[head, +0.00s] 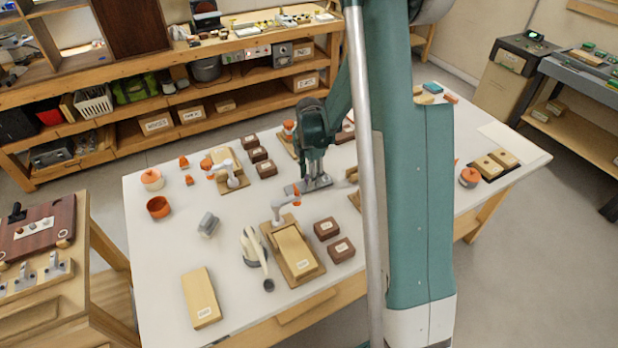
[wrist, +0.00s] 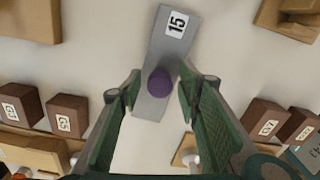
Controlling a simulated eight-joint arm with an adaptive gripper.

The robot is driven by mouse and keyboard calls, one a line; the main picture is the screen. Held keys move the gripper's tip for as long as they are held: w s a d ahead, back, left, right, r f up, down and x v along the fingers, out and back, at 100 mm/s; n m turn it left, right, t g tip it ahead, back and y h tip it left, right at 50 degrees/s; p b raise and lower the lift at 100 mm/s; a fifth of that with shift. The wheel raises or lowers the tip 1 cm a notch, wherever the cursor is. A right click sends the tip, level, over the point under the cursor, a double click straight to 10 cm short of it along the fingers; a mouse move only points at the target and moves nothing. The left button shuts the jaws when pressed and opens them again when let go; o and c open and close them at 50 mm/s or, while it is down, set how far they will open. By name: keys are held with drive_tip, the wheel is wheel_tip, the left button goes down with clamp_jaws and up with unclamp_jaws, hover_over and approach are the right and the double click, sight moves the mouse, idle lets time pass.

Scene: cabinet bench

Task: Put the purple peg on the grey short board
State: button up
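The grey short board (wrist: 150,104) lies flat on the white table, with a white label reading 15 at its upper end in the wrist view. It also shows in the head view (head: 320,184) beneath my gripper. The purple peg (wrist: 160,81) is seen from above over the board, apparently resting on its surface. My gripper (wrist: 157,86) points down with its two fingers open, one on each side of the peg, with gaps between peg and fingertips. In the head view my gripper (head: 312,178) is low over the board, and the peg cannot be made out there.
Brown labelled blocks (head: 266,169) stand left of the gripper. A wooden board with a clamp (head: 290,251) is nearer the front. A grey cylinder (head: 208,224) and an orange ring (head: 158,207) lie to the left.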

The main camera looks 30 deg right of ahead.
drive_tip(key=shift+r, duration=0.2)
wheel_tip(320, 180, up, 12)
drive_tip(key=p, duration=0.1)
drive_tip(key=shift+p, duration=0.4)
idle(0.4)
drive_tip(key=shift+r, duration=0.1)
idle(0.5)
drive_tip(key=s+a+r+m+t, duration=0.3)
drive_tip(key=s+a+r+m, duration=0.65)
drive_tip(key=s+r, duration=0.45)
drive_tip(key=s+a+r+m+t, duration=0.2)
drive_tip(key=s+a+m, duration=0.2)
drive_tip(key=s, duration=0.3)
drive_tip(key=s+a+r+m+t, duration=0.2)
drive_tip(key=s+a+m, duration=0.2)
drive_tip(key=s+m, duration=0.2)
drive_tip(key=shift+s+a+r+m, duration=0.3)
drive_tip(key=shift+s+r+m, duration=0.05)
drive_tip(key=shift+s, duration=0.75)
